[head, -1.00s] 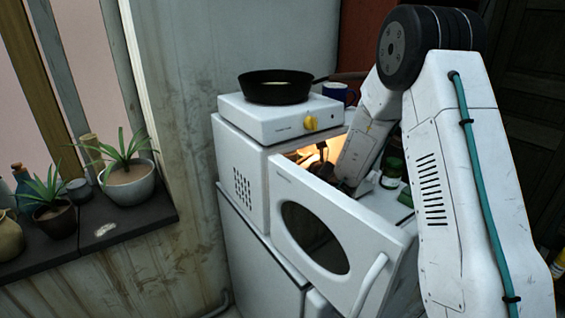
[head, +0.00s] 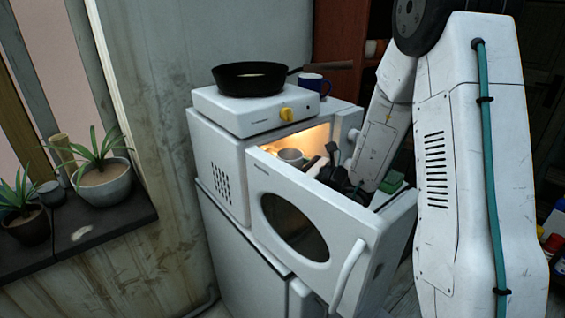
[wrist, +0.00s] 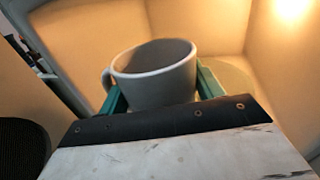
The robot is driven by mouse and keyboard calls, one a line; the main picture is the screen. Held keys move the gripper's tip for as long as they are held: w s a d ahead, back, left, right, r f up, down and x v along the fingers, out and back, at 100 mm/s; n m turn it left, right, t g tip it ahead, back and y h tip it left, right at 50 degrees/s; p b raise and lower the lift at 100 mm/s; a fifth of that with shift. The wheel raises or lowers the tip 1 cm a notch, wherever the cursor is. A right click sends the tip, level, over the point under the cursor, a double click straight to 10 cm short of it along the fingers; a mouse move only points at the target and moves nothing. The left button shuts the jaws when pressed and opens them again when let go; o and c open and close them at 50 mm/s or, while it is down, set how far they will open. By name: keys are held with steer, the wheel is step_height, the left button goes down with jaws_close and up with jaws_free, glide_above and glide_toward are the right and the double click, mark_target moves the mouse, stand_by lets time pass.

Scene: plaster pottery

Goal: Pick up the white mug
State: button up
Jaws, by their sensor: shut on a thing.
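The white mug (wrist: 155,72) fills the middle of the wrist view, upright, with its handle on the left. It looks greyish in the warm light inside the microwave. My gripper (wrist: 158,92) is shut on the mug, with a green finger on each side of its body. In the head view the mug (head: 291,156) shows inside the lit microwave, and my gripper (head: 318,166) reaches in past the open door, its fingertips partly hidden.
The microwave door (head: 320,225) stands open in front of my arm. A hotplate (head: 255,110) with a black pan (head: 248,79) sits on the microwave, with a blue mug (head: 315,83) behind. Potted plants (head: 103,182) stand on the left ledge.

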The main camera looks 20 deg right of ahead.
steer(key=shift+s+d+r, duration=0.1)
steer(key=shift+s+d, duration=0.2)
steer(key=shift+s, duration=0.6)
stand_by(1.4)
